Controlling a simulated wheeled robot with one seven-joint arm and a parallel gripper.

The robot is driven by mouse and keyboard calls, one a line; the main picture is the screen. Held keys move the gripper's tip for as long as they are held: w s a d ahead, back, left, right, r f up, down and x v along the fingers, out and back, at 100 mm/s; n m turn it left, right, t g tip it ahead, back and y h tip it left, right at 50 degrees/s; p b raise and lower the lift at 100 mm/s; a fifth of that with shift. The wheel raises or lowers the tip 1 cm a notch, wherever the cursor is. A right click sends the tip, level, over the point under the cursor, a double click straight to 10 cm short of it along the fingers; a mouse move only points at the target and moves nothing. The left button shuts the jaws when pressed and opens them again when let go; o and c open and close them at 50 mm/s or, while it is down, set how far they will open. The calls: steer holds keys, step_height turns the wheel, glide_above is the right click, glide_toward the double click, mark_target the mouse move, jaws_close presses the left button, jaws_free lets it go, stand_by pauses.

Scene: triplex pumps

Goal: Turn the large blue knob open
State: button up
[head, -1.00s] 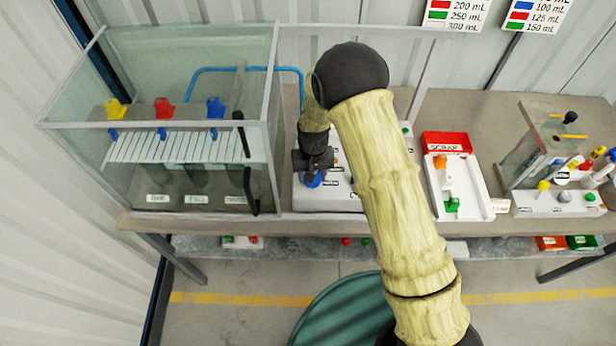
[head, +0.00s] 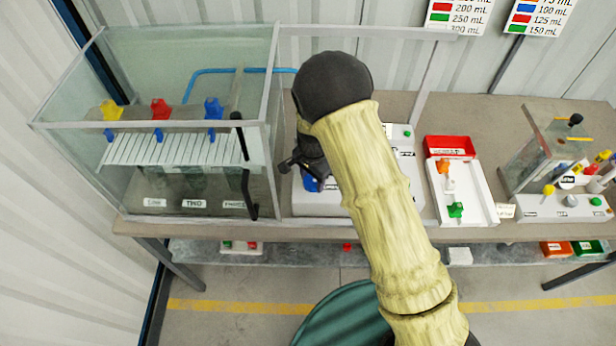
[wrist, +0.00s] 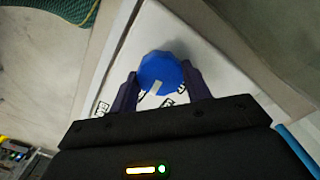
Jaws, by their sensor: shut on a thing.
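The large blue knob (wrist: 160,75) sits on a white panel with black-and-white labels in the wrist view. A pale mark shows on its face. My gripper (wrist: 160,88) has one dark finger on each side of the knob and is shut on it. In the head view the knob (head: 311,184) is mostly hidden behind my gripper and arm, with only a bit of blue showing. My gripper (head: 300,168) is at the left end of the white control box (head: 325,205).
A glass tank (head: 150,80) with yellow, red and blue valves stands just left. A red bin (head: 449,146) and a white tray (head: 478,190) stand to the right. A small glass apparatus (head: 540,155) is farther right. The wall is behind.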

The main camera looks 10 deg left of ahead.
steer(key=shift+s+a, duration=0.3)
steer(key=shift+s, duration=0.05)
steer(key=shift+m, duration=0.5)
steer(key=shift+w+d+m, duration=0.15)
steer(key=shift+d+m, duration=0.1)
steer(key=shift+m, duration=0.15)
steer(key=shift+d, duration=0.15)
steer(key=shift+w, duration=0.1)
steer(key=o, duration=1)
steer(key=shift+r, duration=0.15)
